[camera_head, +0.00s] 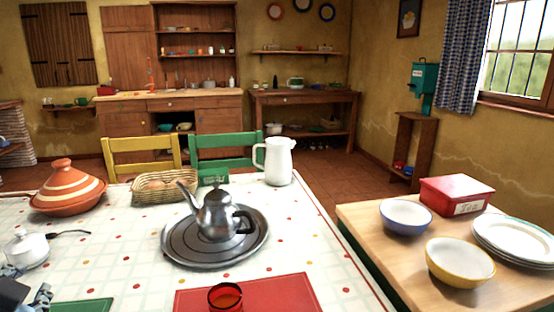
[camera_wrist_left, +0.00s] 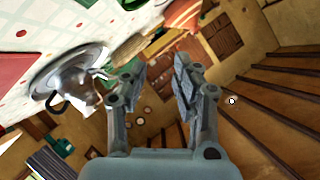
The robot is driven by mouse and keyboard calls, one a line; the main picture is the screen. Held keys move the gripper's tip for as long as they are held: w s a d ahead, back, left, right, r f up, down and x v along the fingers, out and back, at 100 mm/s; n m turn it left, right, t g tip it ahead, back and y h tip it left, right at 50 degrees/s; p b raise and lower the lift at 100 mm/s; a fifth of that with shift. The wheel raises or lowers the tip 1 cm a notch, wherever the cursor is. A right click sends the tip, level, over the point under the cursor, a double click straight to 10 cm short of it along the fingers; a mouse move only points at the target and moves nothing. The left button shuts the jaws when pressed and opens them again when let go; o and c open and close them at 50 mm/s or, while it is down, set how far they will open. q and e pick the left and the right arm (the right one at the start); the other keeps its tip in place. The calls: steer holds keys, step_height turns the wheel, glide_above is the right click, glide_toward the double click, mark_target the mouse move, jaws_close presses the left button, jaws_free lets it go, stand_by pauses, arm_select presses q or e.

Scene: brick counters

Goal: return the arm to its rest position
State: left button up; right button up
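My left gripper (camera_wrist_left: 160,82) shows in the left wrist view with its two fingers apart and nothing between them. In the head view only a dark part of it (camera_head: 22,290) shows at the lower left edge, by the white sugar bowl (camera_head: 28,252). The wrist view looks tilted across the room, with the table at its upper left and the ceiling beams at its right. My right gripper is not seen in either view.
A metal teapot (camera_head: 218,215) stands on a round tray (camera_head: 185,250) on the table. A red glass (camera_head: 225,298) stands on a red mat (camera_head: 290,292). A tagine (camera_head: 68,188), basket (camera_head: 165,188) and white pitcher (camera_head: 278,162) stand farther back. Bowls and plates (camera_head: 520,238) occupy the right counter.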

arm_select(q)
steer(key=s+d+f+g+h, duration=0.4)
steer(key=s+d, duration=0.1)
steer(key=s, duration=0.2)
steer(key=s+d+f+g+h, duration=0.3)
steer(key=s+d+f+g, duration=0.15)
steer(key=s, duration=0.35)
steer(key=s+a+f+n, duration=0.1)
steer(key=s+f, duration=0.1)
steer(key=f, duration=1.2)
steer(key=s+a+f, duration=0.1)
steer(key=f, duration=1.2)
steer(key=s+f+g, duration=0.2)
steer(key=s+f, duration=1.1)
steer(key=s, duration=0.3)
steer(key=shift+s+a+f, duration=0.2)
steer(key=shift+s+a, duration=0.15)
steer(key=shift+a, duration=0.1)
